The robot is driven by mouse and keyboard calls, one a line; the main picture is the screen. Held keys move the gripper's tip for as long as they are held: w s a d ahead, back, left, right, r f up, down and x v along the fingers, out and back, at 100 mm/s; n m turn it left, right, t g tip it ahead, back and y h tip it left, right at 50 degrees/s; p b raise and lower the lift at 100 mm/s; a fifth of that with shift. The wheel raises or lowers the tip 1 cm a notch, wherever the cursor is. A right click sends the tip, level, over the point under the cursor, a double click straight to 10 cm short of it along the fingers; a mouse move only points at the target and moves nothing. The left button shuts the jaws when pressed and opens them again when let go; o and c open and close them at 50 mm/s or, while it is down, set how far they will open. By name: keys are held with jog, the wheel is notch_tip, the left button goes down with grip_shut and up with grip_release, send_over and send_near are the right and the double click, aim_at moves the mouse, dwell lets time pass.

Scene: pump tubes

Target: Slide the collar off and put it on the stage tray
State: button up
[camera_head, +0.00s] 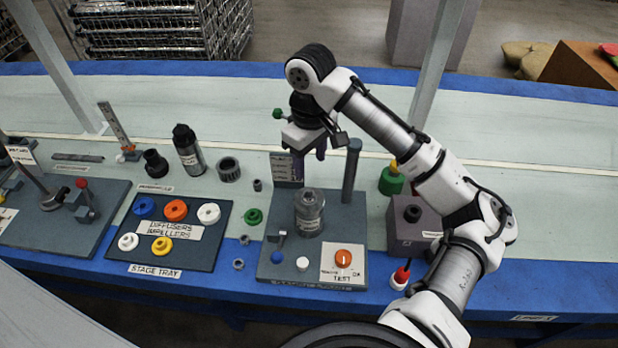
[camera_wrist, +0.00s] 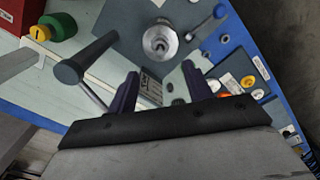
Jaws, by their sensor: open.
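A clear-grey metallic cylinder (camera_head: 310,222) stands upright on the dark assembly base (camera_head: 268,268). Its round top shows from above in the wrist view (camera_wrist: 160,40), with a bright ring around a dark centre. I cannot tell for sure which ring is the collar. My gripper (camera_head: 308,157) is open and empty, above and behind the cylinder and apart from it. Its two dark purple fingers show spread in the wrist view (camera_wrist: 158,84). The stage tray (camera_head: 203,258) lies left of the base. It holds blue, orange, white and yellow discs.
A dark upright post (camera_head: 351,172) stands on the base, close right of my gripper. An orange knob (camera_head: 343,258) is at the base's front right. A black bottle (camera_head: 187,150) and dark rings stand behind the tray. A grey box (camera_head: 412,230) is at right.

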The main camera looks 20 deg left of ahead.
aim_at(310, 191)
notch_tip(310, 191, down, 11)
jog(key=shift+a+r, duration=0.1)
jog(key=shift+r, duration=0.05)
jog(key=shift+c, duration=0.3)
grip_shut()
dwell(0.3)
jog(key=shift+r+p, duration=0.75)
jog(key=shift+r, duration=0.1)
dwell(0.6)
jog(key=shift+r+p, duration=2.1)
jog(key=shift+p, duration=0.2)
